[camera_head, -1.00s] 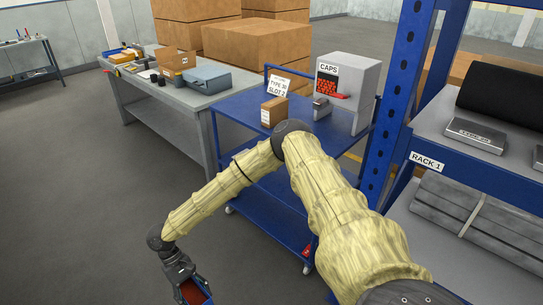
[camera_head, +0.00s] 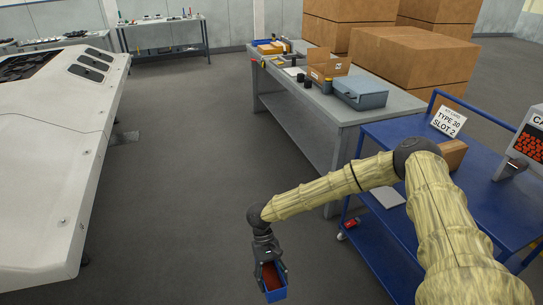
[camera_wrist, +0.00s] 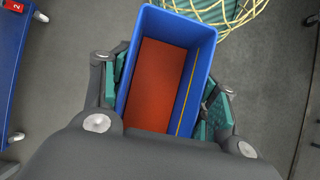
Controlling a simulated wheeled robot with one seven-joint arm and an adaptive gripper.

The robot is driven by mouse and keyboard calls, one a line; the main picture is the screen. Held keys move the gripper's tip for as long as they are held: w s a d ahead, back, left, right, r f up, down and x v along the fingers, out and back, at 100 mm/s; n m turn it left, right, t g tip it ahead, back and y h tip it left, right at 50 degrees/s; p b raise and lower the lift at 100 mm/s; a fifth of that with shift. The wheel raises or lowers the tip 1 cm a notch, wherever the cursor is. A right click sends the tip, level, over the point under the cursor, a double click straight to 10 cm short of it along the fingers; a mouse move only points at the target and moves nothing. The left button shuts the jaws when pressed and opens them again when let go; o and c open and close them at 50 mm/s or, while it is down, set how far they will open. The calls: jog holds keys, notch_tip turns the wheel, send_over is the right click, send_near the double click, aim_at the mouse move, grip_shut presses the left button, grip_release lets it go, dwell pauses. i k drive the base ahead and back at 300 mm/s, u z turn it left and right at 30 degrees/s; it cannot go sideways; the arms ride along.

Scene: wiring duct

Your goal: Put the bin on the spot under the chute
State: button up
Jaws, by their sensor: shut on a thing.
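A small blue bin (camera_head: 274,290) with a reddish-brown inside is held by my gripper (camera_head: 268,262) over the grey floor, at the bottom middle of the head view. In the wrist view the open-topped bin (camera_wrist: 185,45) sits between the two green-padded fingers of my gripper (camera_wrist: 165,100); a yellow line runs along its inner right side. The red-caps dispenser (camera_head: 528,140), marked "CA", is cut off at the right edge, on the blue cart (camera_head: 495,200). Its chute outlet is small and dark, and the spot under it is hard to make out.
A card reading "TYPE 30 SLOT 2" (camera_head: 449,120) and a cardboard box (camera_head: 453,153) stand on the cart. A grey workbench (camera_head: 350,110) with a blue-grey case (camera_head: 361,93) is behind. A large white machine (camera_head: 60,160) stands at left. The floor between is clear.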

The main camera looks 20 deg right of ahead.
aim_at(484, 201)
jog(key=i, duration=4.95)
jog(key=z, duration=4.15)
jog(key=i, duration=1)
jog(key=z, duration=0.1)
